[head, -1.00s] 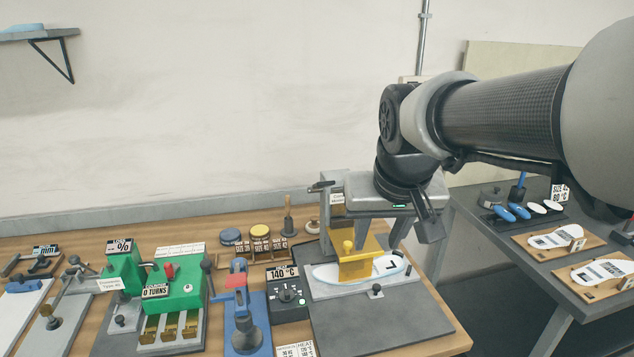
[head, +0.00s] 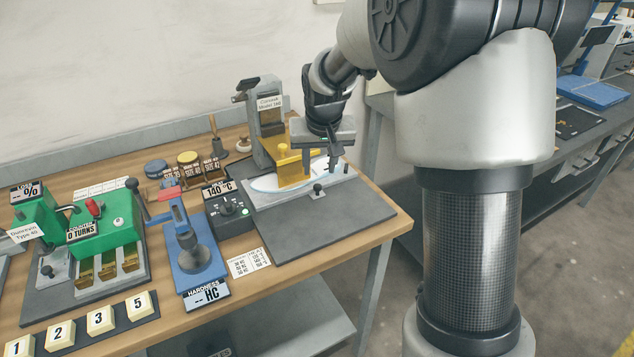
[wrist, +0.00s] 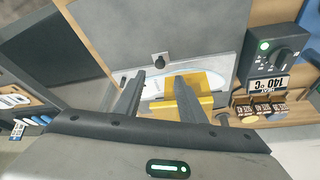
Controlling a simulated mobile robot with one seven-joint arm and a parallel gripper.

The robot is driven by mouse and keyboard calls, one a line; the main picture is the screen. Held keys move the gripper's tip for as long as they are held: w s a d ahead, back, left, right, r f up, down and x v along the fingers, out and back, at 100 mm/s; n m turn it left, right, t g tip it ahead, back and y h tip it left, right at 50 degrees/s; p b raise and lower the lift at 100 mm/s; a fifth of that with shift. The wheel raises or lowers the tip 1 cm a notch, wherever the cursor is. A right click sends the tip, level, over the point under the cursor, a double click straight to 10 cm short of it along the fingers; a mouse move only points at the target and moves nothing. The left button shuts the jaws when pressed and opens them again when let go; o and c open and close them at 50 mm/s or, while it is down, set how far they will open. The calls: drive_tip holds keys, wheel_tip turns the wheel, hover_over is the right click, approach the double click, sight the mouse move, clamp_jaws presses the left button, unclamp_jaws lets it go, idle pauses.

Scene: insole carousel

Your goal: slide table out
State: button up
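The slide table (head: 345,183) is a light grey plate on a dark grey base, under the yellow press block (head: 291,168). A white and blue insole (head: 262,183) lies on it, partly hidden by the block. A small black knob (head: 318,190) stands at its front edge. My gripper (head: 322,168) is open and empty, pointing down above the right part of the slide table. In the wrist view, my open fingers (wrist: 160,78) point toward the knob (wrist: 160,60), which appears just beyond the gap between them. I see no contact with it.
The 140 °C control box (head: 230,212) stands just left of the press. A blue hardness tester (head: 192,260) and a green machine (head: 98,228) stand further left. The dark base plate (head: 340,220) in front of the slide table is bare.

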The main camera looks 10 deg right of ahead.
sight(318, 186)
drive_tip(key=b+x, duration=0.1)
drive_tip(key=x, duration=0.7)
drive_tip(key=shift+w+f, duration=0.1)
drive_tip(key=shift+f, duration=0.15)
clamp_jaws()
